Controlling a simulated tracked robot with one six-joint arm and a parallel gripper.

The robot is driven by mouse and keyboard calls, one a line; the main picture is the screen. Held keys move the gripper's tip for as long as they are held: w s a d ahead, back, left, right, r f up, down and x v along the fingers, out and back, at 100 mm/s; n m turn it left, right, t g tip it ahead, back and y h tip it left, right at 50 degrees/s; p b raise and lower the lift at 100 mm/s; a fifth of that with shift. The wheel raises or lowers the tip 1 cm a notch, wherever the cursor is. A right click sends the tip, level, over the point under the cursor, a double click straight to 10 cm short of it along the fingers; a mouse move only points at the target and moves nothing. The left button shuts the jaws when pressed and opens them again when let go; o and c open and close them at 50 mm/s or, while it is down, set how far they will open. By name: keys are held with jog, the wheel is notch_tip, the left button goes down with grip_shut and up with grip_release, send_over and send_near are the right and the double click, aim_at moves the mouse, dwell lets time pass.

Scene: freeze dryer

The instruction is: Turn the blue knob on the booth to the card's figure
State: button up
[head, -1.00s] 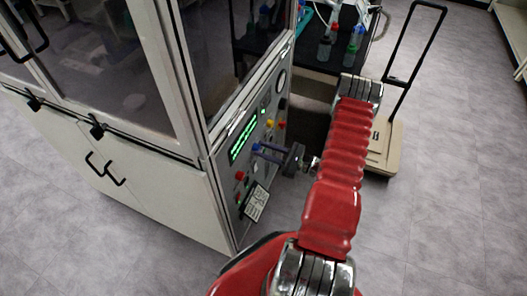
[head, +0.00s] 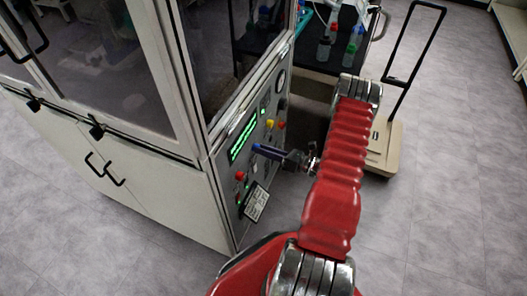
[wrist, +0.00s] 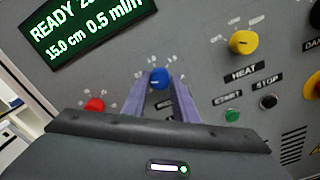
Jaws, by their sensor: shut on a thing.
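The blue knob (wrist: 159,77) is on the booth's grey control panel, with small scale figures around it that are mostly too blurred to read. My gripper (wrist: 161,95) has its two purple fingers on either side of the knob, shut on it. In the head view my gripper (head: 257,149) reaches the panel from the right and hides the knob. A white card (head: 256,203) with dark print hangs low on the panel; its figure is too small to read. The booth (head: 165,200) stands at the left.
A green-lit display (wrist: 85,28) reads READY, 15.0 cm and 0.5 ml/h, partly cut off. A red knob (wrist: 94,105), a yellow knob (wrist: 243,42) and START and STOP buttons sit close by. A dark cart (head: 315,62) with bottles and a beige trolley (head: 383,150) stand behind my arm.

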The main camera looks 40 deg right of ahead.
jog(key=shift+s+a+f+m, duration=0.1)
jog(key=shift+a+f+m, duration=0.05)
jog(key=shift+m, duration=0.55)
jog(key=o, duration=1.1)
jog(key=shift+c, duration=0.2)
jog(key=shift+d, duration=0.2)
jog(key=v, duration=1.3)
jog(key=shift+s+d, duration=0.2)
jog(key=shift+s, duration=0.05)
